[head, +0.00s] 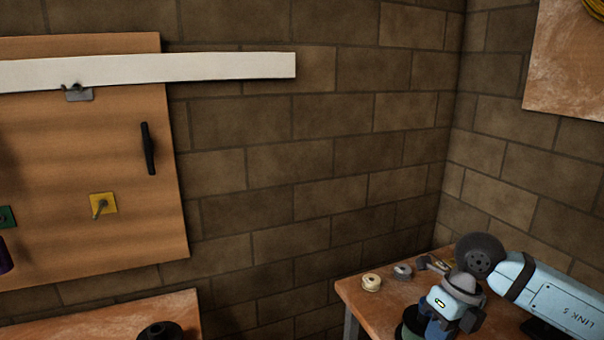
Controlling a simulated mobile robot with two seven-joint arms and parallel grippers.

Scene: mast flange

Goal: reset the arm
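A light blue arm (555,297) marked "LINK 5", which looks like my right arm, comes in from the lower right. It bends at a dark round joint (482,255). A smaller light blue and grey part (453,303) shows in front of the right bench, near the bottom edge. No gripper fingers can be made out there. No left gripper shows. A black round thing (160,331) is cut off at the bottom left; I cannot tell what it is.
A wooden bench (352,292) at the right holds a cream ring (372,283) and small grey parts (402,271). A wooden board (120,220) at left carries a black handle (148,148), yellow plate (103,203) and long white bar (220,67). The middle is bare block wall.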

